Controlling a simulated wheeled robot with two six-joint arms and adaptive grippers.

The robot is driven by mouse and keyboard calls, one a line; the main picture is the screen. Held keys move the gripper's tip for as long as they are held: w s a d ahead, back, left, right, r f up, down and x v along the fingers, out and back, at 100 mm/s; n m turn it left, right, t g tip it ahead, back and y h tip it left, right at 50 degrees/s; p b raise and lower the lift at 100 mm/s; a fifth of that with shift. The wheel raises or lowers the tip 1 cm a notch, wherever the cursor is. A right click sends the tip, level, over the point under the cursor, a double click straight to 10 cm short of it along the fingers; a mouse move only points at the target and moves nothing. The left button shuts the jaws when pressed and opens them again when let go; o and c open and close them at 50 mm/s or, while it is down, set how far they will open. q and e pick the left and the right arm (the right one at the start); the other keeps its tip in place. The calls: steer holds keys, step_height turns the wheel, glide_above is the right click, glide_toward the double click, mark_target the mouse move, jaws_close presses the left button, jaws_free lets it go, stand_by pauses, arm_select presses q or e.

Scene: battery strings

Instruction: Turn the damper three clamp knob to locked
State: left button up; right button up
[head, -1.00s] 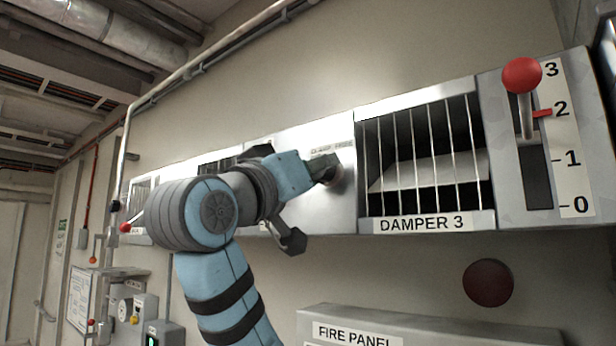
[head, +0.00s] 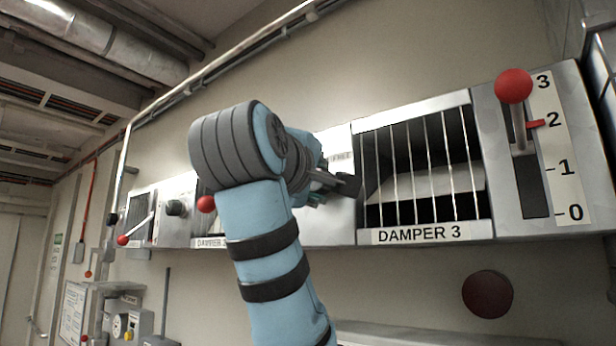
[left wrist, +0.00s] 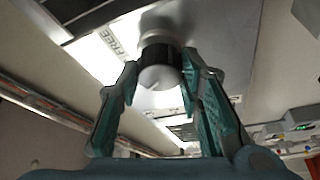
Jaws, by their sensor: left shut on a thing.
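The damper three clamp knob (left wrist: 160,72) shows in the left wrist view as a round dark-sided knob with a pale grey face. It sits on the metal panel beside a label (left wrist: 122,42) that reads FREE. My left gripper (left wrist: 160,92) is shut on the knob, with one green-padded finger at each side. In the head view my left gripper (head: 338,187) is at the panel left of the DAMPER 3 grille, and the knob is hidden behind it. Which way the knob points is hard to tell. My right gripper is in neither view.
The damper 3 lever (head: 514,88), with a red ball, stands high on its 0 to 3 scale; a red marker (head: 536,123) is at 2. The barred grille (head: 420,165) is right of the gripper. A dark red disc (head: 487,294) is below.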

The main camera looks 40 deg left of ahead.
arm_select(q)
steer(key=shift+n+g, duration=0.4)
steer(key=shift+n, duration=0.6)
steer(key=o, duration=1.1)
steer(key=shift+w, duration=0.1)
steer(key=shift+c, duration=0.2)
steer(key=shift+o, duration=0.5)
steer(key=shift+w, duration=0.2)
